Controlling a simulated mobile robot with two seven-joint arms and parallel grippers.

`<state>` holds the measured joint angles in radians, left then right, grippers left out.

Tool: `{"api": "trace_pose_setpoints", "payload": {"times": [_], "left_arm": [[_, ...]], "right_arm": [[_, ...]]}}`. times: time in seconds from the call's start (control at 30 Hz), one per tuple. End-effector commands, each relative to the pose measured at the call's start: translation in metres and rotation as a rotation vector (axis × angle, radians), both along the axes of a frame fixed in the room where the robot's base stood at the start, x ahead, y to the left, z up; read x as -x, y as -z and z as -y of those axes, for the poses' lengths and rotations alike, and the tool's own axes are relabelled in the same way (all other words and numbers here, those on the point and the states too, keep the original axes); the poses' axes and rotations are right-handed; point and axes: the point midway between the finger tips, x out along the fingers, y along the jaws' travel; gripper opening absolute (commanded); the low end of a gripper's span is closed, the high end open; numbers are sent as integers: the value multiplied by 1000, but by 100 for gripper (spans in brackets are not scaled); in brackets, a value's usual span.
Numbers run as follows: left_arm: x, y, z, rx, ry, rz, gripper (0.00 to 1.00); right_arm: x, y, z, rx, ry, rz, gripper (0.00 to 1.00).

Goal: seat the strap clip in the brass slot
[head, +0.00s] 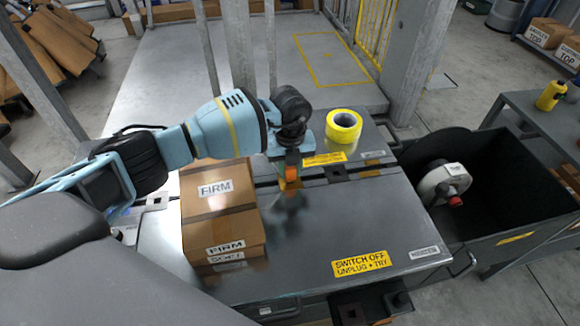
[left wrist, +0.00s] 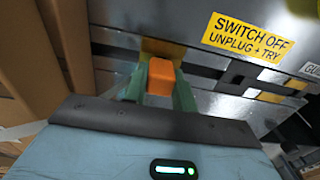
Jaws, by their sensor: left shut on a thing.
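My left gripper (head: 290,165) reaches in from the left and points down over the grey bench top. It is shut on the orange strap clip (head: 292,157), which also shows between the green-grey fingers in the left wrist view (left wrist: 161,70). A brass-coloured piece (left wrist: 158,46), which looks like the brass slot, lies just beyond the clip in that view. In the head view a yellowish patch (head: 288,184) shows right below the clip. I cannot tell whether the clip touches the brass or is inside it. My right gripper is not in view.
A cardboard box marked FIRM (head: 222,205) stands close left of the gripper. A yellow tape roll (head: 344,126) sits behind to the right. A black bin (head: 510,190) holding a grey-white round device (head: 442,184) is at the right.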

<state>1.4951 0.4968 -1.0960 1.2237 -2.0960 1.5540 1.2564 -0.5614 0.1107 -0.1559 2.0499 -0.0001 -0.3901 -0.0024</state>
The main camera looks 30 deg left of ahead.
Motion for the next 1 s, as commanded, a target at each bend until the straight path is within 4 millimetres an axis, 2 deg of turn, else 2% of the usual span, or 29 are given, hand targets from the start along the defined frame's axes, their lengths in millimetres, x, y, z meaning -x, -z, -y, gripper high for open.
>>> {"api": "trace_pose_setpoints", "payload": {"times": [0.6,0.63,0.8,1.0], "left_arm": [[0,10,0,0,0,0,7],[0,9,0,0,0,0,31],[0,9,0,0,0,0,52],[0,9,0,0,0,0,52]], "right_arm": [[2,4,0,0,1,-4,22],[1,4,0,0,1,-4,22],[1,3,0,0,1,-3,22],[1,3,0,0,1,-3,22]]}}
